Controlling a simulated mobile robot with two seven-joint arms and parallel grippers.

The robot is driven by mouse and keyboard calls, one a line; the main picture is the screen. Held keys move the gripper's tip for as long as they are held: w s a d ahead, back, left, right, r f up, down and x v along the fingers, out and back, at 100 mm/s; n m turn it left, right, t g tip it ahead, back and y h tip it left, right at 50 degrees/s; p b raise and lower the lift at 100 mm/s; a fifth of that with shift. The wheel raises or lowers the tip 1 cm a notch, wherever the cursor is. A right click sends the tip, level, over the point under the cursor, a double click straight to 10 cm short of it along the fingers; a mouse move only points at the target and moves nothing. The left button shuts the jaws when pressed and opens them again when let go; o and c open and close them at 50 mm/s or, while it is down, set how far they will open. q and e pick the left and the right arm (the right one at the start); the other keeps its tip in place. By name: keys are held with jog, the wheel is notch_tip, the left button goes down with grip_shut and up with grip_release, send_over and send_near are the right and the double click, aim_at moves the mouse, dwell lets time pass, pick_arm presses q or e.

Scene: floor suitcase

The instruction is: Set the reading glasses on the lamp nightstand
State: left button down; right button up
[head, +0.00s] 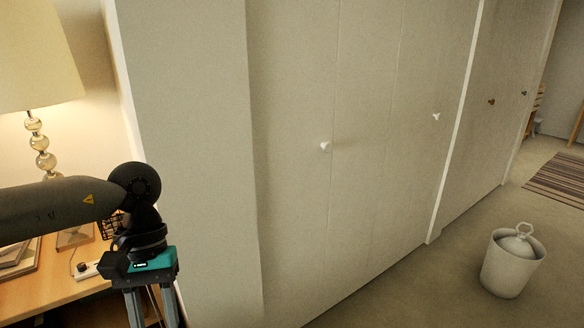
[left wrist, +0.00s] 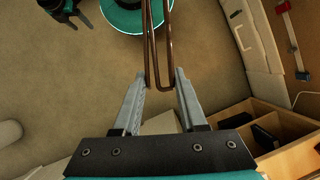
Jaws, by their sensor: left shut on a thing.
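My left gripper (head: 152,308) hangs fingers-down at the lower left of the head view, at the right side of the wooden nightstand (head: 50,297). In the left wrist view my left gripper (left wrist: 160,80) is shut on the brown, thin-framed reading glasses (left wrist: 148,45). The lamp (head: 38,60), with a cream shade and a stem of glassy balls, stands lit at the nightstand's back.
A book or frame (head: 15,260) and a small white item (head: 85,270) lie on the nightstand. A wall corner and closet doors (head: 350,150) stand right of my arm. A white bin (head: 512,265) stands on the carpet, with open floor around it.

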pick_arm(q)
jog(key=shift+s+a+r+m, duration=0.15)
jog(key=shift+a+r+m, duration=0.15)
jog(key=shift+a+r, duration=0.2)
jog(key=shift+s+r+m+y, duration=0.1)
jog(key=shift+m+y, duration=0.2)
jog(key=d+m, duration=0.2)
jog(key=d, duration=0.3)
notch_tip(320, 180, up, 8)
jog(key=p, duration=0.8)
jog(key=shift+y, duration=0.3)
pick_arm(e)
jog(key=s+d+f, duration=0.7)
jog(key=s+f, duration=0.1)
jog(key=s, duration=0.3)
jog(key=shift+d+f+h, duration=0.25)
jog(key=shift+h, duration=0.15)
